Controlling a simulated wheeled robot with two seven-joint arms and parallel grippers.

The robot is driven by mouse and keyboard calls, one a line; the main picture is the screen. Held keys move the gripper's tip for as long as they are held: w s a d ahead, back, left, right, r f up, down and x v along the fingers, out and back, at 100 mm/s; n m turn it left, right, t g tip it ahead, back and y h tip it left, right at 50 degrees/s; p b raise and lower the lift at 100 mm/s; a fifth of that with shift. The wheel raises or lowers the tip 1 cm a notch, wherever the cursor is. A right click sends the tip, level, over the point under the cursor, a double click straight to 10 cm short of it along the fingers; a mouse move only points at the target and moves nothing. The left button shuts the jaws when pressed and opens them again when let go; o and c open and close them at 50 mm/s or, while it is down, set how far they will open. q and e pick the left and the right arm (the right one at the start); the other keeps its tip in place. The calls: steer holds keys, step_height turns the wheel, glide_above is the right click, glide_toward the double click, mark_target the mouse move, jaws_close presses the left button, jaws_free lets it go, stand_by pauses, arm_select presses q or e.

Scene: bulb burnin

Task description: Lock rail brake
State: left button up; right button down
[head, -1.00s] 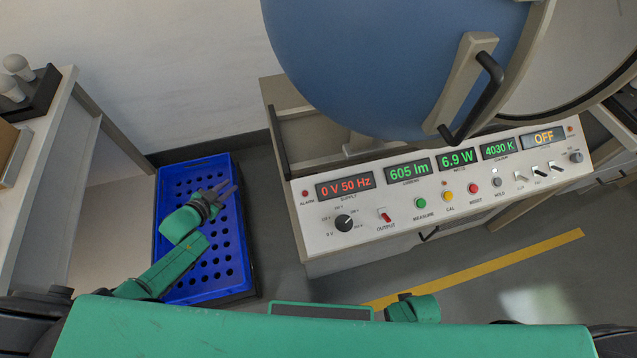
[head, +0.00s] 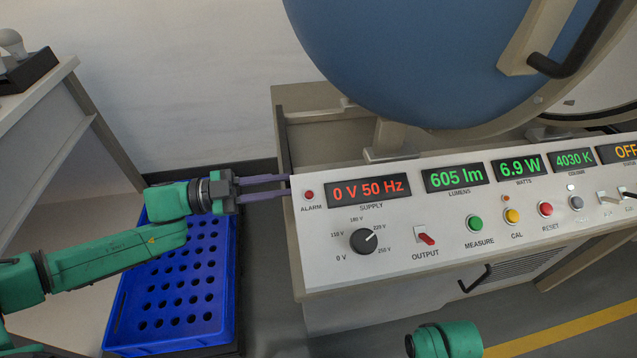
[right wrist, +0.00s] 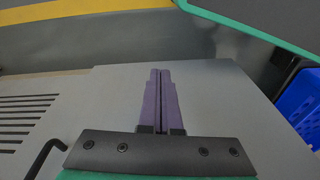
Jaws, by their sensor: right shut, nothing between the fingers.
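I cannot make out a rail brake for certain. The blue sphere half (head: 410,60) stands on a beige foot (head: 392,145) behind the control panel (head: 330,250). My left gripper (head: 289,187) has its two purple fingers slightly apart, with nothing seen between them. The fingers point right, and their tips are at the panel's left edge in the head view; I cannot tell whether they touch it. My right gripper (right wrist: 161,72) is shut and empty before the grey cabinet front (right wrist: 230,105). In the head view only a green part of my right arm shows, at the bottom.
A blue crate with holes (head: 180,290) stands on the floor below my left arm. The panel carries displays, a supply knob (head: 363,241), a red output switch (head: 427,238) and several buttons. A black handle (head: 475,279) sticks out of the cabinet. A side table stands left.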

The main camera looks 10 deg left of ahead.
arm_select(q)
steer(key=x, duration=0.8)
steer(key=shift+d+f, duration=0.1)
jaws_close()
arm_select(e)
steer(key=shift+w+a+r, duration=0.1)
steer(key=shift+r, duration=0.45)
arm_select(q)
steer(key=n+p, duration=0.1)
steer(key=p, duration=0.1)
steer(key=n+p, duration=0.1)
steer(key=shift+w+r+p, duration=0.3)
steer(key=shift+r+p, duration=0.05)
steer(key=shift+r, duration=0.05)
steer(key=n+p, duration=0.1)
steer(key=p, duration=0.1)
steer(key=w+n+p, duration=0.1)
steer(key=n+p, duration=0.1)
steer(key=shift+a, duration=0.3)
steer(key=shift+f+n, duration=0.2)
steer(key=shift+n, duration=0.1)
arm_select(e)
steer(key=s+d+f, duration=0.4)
steer(key=s+f, duration=0.6)
steer(key=f, duration=0.2)
steer(key=shift+s+f, duration=0.2)
steer(key=shift+f, duration=0.2)
arm_select(q)
jaws_free()
